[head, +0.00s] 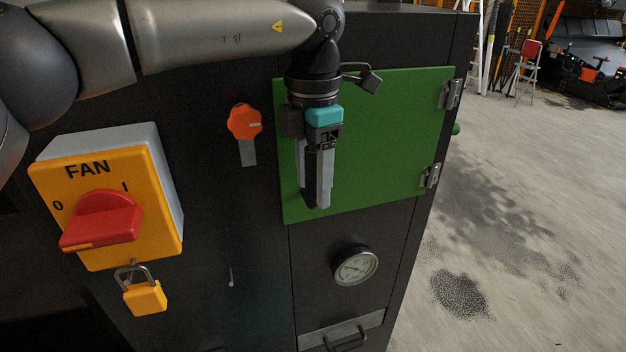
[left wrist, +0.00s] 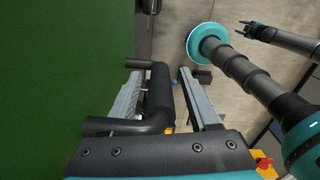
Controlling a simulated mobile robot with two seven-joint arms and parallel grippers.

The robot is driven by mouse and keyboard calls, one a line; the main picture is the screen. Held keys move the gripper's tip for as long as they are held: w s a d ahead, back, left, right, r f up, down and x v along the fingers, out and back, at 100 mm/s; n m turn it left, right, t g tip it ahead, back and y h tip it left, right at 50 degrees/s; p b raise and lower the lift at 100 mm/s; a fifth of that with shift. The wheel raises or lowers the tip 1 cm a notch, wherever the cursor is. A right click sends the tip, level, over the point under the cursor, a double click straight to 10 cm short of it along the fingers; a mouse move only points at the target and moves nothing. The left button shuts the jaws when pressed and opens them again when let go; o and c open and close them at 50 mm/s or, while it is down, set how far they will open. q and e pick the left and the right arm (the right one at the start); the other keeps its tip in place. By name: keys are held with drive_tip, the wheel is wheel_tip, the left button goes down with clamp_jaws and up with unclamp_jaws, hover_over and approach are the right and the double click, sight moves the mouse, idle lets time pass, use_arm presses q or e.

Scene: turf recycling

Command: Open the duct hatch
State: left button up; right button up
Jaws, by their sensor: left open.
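The green duct hatch (head: 385,140) lies flat against the front of the dark cabinet and looks closed. Its hinges (head: 450,94) are on the right edge. My left gripper (head: 318,203) hangs fingers-down in front of the hatch's left part. In the left wrist view the hatch (left wrist: 65,75) fills the left side. There a black bar handle (left wrist: 161,95) stands off the hatch and lies between the open fingers of my left gripper (left wrist: 163,98), with a gap to the right finger. In the head view the gripper hides the handle. My right gripper (left wrist: 252,28) is far off, its fingers apart.
An orange rotary latch (head: 244,121) is left of the hatch. A yellow fan switch box (head: 105,200) with a red knob and padlock (head: 145,298) sits further left. A gauge (head: 355,265) is below the hatch. The floor (head: 530,180) to the right is clear.

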use_arm(q)
drive_tip(key=shift+f, duration=0.45)
drive_tip(key=shift+c, duration=0.2)
clamp_jaws()
idle(1.0)
